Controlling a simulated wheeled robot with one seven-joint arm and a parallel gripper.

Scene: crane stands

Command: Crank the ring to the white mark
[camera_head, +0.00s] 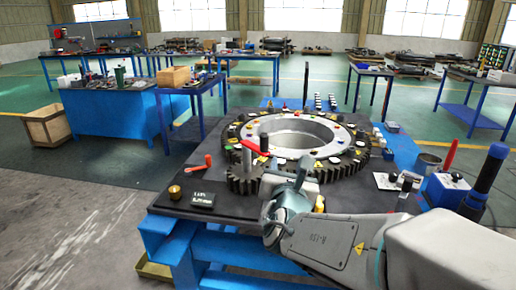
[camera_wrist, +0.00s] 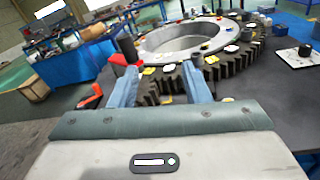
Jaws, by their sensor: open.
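The large dark toothed ring (camera_head: 350,160) lies flat around a pale metal hub (camera_head: 328,126). Several coloured and white tags sit on it; I cannot tell which is the white mark. A small dark pinion gear (camera_head: 243,183) stands at its front left. Above it is a red crank arm (camera_head: 255,147) with a dark upright knob (camera_head: 264,142); the crank also shows in the wrist view (camera_wrist: 119,60). My gripper (camera_head: 302,168) is just right of the pinion, near the ring's front teeth. In the wrist view its fingers (camera_wrist: 158,84) are apart, with nothing held between them.
A blue box (camera_head: 446,190), a white plate with a knob (camera_head: 391,181) and a grey cup (camera_head: 428,163) are on the right.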

